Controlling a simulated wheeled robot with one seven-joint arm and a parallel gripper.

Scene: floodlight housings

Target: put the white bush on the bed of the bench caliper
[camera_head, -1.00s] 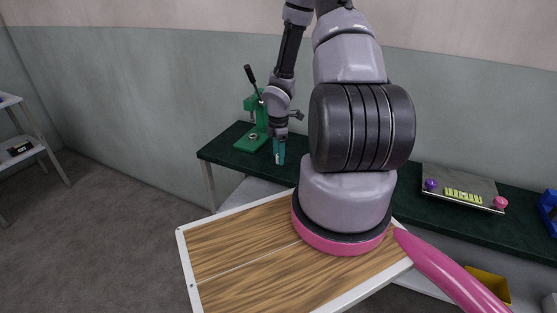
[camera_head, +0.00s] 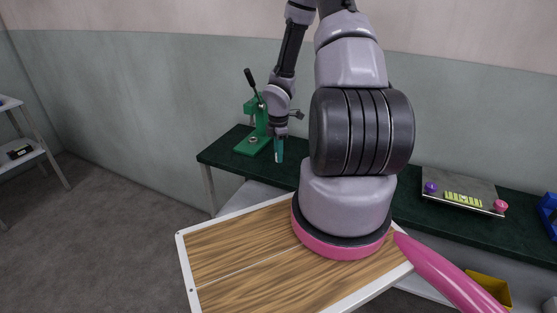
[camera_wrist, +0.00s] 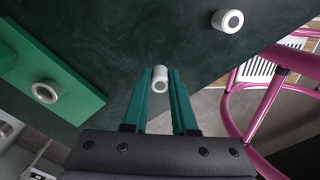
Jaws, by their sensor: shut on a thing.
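In the wrist view my gripper (camera_wrist: 160,80) has its two teal fingers shut on the white bush (camera_wrist: 158,92), a short ring with a dark bore, held between the fingertips. In the head view my gripper (camera_head: 279,152) is over the left part of the dark green bench, just right of the green press; the bush is too small to make out there. I cannot tell whether the bush is clear of the bench top. I cannot pick out the bench caliper with certainty in either view.
A second pale bush (camera_wrist: 228,20) stands on the bench. The green press (camera_head: 254,142) has a ring on its base (camera_wrist: 47,91). A grey plate (camera_head: 462,190) with purple and pink knobs lies to the right. A black device (camera_head: 19,152) sits on the left shelf. Pink tubing (camera_wrist: 262,115) stands beside the bench.

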